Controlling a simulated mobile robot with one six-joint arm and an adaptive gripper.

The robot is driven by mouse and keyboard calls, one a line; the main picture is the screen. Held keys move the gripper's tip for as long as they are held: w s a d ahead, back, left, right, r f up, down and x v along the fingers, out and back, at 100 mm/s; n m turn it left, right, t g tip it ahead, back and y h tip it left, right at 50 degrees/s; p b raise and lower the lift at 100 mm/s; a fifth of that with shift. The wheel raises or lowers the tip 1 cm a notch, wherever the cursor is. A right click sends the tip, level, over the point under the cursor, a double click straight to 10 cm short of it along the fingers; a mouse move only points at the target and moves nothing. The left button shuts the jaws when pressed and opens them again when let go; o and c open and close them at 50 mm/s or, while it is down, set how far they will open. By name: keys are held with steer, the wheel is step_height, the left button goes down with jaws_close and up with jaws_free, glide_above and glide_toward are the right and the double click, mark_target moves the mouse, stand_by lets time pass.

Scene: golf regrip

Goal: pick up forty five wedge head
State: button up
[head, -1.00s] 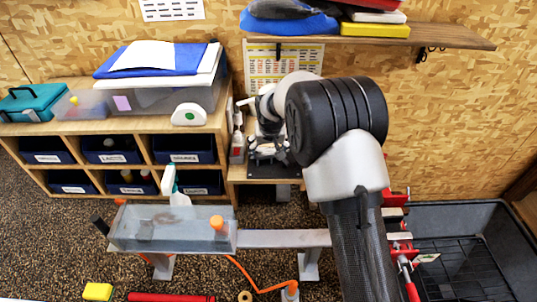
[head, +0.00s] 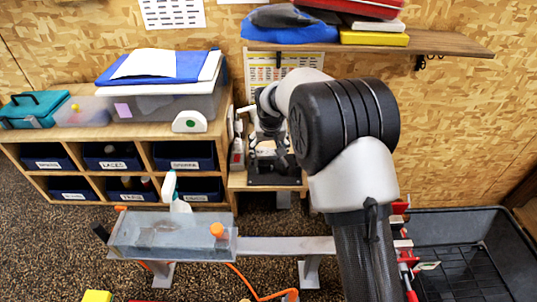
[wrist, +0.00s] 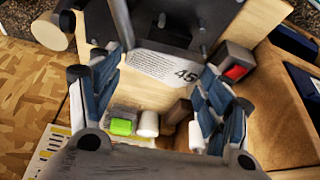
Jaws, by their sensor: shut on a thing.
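The forty five wedge head (wrist: 165,68) is a pale grey piece with fine lines and the mark "45", in the middle of the wrist view. My gripper (wrist: 160,76) has its blue-grey finger pads on both sides of it and is shut on it. In the head view my gripper (head: 272,140) is small and dark, above the little wooden stand beside the shelf unit. The wedge head cannot be made out there. Whether it clears the surface behind it is hard to tell.
A dark plate (wrist: 170,18) lies close above the head in the wrist view. A green block (wrist: 121,126), a white cylinder (wrist: 148,124) and a red-marked grey block (wrist: 236,62) are near.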

mark_target(268, 151)
step_height(268, 151, up, 16)
steer(key=p, duration=0.1)
steer(key=shift+w, duration=0.1)
stand_by(1.2)
